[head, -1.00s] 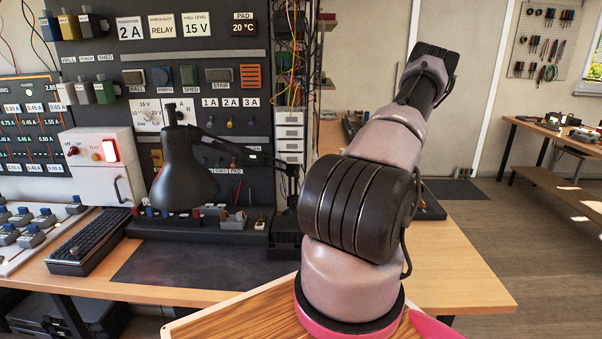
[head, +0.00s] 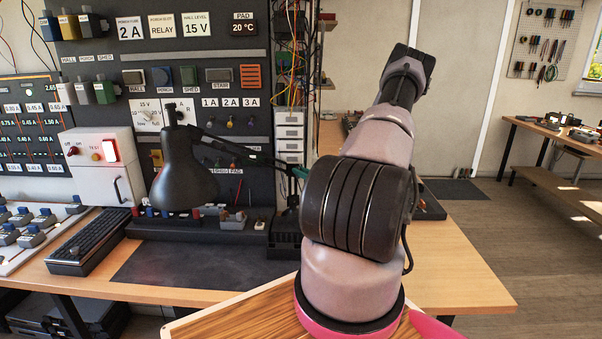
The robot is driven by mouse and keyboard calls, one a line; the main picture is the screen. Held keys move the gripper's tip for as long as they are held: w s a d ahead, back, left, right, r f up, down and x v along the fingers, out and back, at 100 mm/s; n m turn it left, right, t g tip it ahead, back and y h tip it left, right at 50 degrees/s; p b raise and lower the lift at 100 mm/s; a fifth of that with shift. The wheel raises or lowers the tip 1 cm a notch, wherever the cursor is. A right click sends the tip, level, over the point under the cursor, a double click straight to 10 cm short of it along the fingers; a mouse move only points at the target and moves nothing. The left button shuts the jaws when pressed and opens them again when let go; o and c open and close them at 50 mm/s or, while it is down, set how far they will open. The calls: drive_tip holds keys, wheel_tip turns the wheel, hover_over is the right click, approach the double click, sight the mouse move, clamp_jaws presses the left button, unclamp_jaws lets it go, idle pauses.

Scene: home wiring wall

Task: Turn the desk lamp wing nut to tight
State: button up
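The black desk lamp (head: 183,178) stands at the front of the wiring panel, its shade hanging over the bench at the left. Its thin arm (head: 235,150) slopes down to the right toward a joint near my arm. A small teal piece (head: 300,172) shows at that joint, against the edge of my arm; I cannot tell whether it is the wing nut or part of my gripper. No wing nut can be made out clearly. My arm's large dark joint and upper link fill the middle right, and my gripper is not visible.
A white box (head: 102,170) with a lit red switch stands at the left. The labelled panel (head: 180,60) rises behind the lamp, with loose wires (head: 290,45) beside it. Open floor lies to the right.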

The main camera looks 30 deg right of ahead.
drive_tip(key=shift+m, duration=0.5)
clamp_jaws()
drive_tip(key=shift+d+f+m, duration=0.2)
drive_tip(key=shift+f+m, duration=0.05)
drive_tip(key=shift+m, duration=2.55)
drive_tip(key=shift+d+f+m, duration=0.15)
drive_tip(key=shift+f+m, duration=0.05)
drive_tip(key=shift+m, duration=2.6)
drive_tip(key=shift+d+f+m, duration=0.2)
drive_tip(key=shift+f+m, duration=0.05)
drive_tip(key=shift+m, duration=2.55)
drive_tip(key=o, duration=0.6)
unclamp_jaws()
